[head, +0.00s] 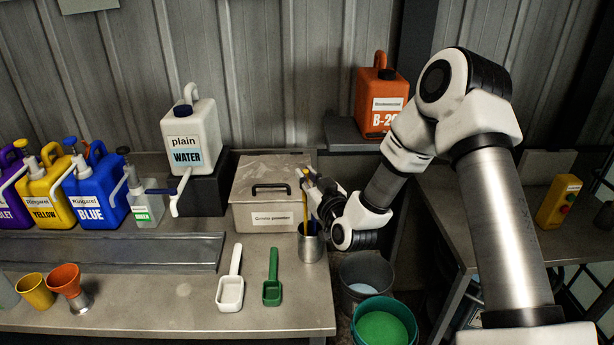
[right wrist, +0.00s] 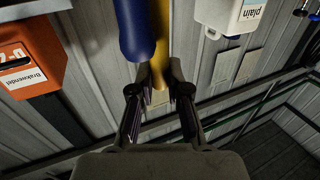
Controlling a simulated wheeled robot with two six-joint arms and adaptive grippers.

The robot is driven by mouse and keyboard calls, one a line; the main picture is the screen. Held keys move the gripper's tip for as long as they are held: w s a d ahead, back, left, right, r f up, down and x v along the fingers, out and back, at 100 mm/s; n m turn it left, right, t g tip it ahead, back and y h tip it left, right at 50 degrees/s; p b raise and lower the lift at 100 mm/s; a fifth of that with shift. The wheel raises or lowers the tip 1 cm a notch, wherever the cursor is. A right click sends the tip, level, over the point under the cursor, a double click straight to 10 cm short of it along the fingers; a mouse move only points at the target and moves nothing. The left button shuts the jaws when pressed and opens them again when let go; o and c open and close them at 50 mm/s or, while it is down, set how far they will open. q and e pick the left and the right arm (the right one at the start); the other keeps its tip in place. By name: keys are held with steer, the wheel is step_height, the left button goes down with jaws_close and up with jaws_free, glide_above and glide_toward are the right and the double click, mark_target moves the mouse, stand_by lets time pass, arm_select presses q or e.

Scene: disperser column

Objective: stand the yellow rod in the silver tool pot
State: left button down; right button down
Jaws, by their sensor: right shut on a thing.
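The yellow rod (head: 304,217) is upright in the head view, and its lower end meets the mouth of the silver tool pot (head: 312,249). I cannot tell how deep it reaches. My right gripper (head: 317,190) is shut on the rod above the pot, coming from the right. In the right wrist view the rod (right wrist: 161,50) runs between the fingers (right wrist: 159,90). A blue round-ended cylinder (right wrist: 134,30) is close beside it there; I cannot tell if they touch. My left gripper is not in view.
A metal box (head: 255,185) stands just left of the rod. A white scoop (head: 231,285) and a green scoop (head: 272,285) lie in front on the bench. Buckets (head: 366,270) stand to the right, beyond the bench edge. A water canister (head: 190,128) stands behind left.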

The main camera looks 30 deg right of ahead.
steer(key=c, duration=1.1)
jaws_free()
steer(key=shift+c, duration=0.2)
steer(key=shift+r, duration=0.15)
steer(key=shift+s+f, duration=0.2)
steer(key=shift+s, duration=0.1)
steer(key=s+a+p, duration=0.1)
steer(key=s+a, duration=0.1)
steer(key=s, duration=0.9)
steer(key=shift+s, duration=0.15)
steer(key=shift+d, duration=0.1)
